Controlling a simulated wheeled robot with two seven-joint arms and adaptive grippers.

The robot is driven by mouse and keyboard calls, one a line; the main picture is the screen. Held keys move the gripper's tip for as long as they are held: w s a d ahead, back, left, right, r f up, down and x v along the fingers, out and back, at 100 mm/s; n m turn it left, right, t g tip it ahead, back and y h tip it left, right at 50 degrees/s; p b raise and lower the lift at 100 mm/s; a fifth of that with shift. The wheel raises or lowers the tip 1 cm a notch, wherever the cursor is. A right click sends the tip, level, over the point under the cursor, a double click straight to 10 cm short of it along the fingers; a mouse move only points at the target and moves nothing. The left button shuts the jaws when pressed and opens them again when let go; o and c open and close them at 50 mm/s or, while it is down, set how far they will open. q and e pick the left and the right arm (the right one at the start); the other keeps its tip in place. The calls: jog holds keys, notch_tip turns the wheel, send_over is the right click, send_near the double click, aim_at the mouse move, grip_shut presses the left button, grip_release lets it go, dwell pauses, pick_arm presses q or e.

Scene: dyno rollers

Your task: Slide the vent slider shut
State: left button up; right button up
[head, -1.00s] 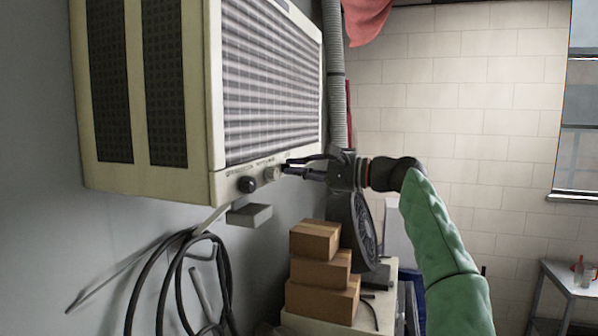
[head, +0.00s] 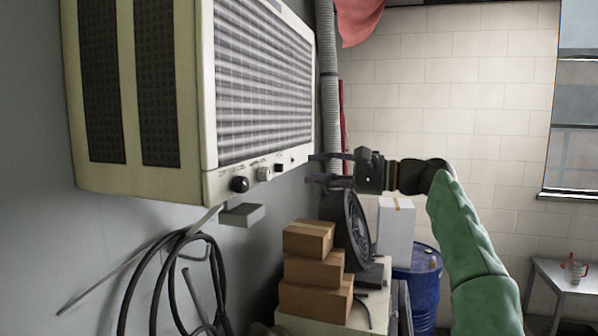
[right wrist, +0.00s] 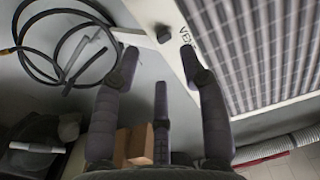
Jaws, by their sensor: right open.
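The vent slider is a small black knob (head: 279,168) on the control strip along the lower edge of a cream wall air conditioner (head: 205,188). In the right wrist view a black knob (right wrist: 163,33) shows between the fingertips, with "VENT" lettering beside it. My right gripper (head: 312,168) is open and empty, its fingers pointing left at the strip's far end. In the head view it stands a little to the right of the slider, apart from it. My left gripper is not in view.
A round black knob (head: 239,184) and a beige knob (head: 264,174) sit left of the slider. Below are stacked cardboard boxes (head: 312,270), a dark fan (head: 352,230) and a coiled black hose (head: 150,270). A grey duct (head: 328,90) rises behind my gripper.

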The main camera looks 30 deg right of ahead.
jog(key=v, duration=0.4)
jog(key=shift+s+d, duration=0.25)
jog(key=shift+s, duration=0.1)
jog(key=shift+w+f, duration=0.1)
jog(key=shift+f, duration=0.05)
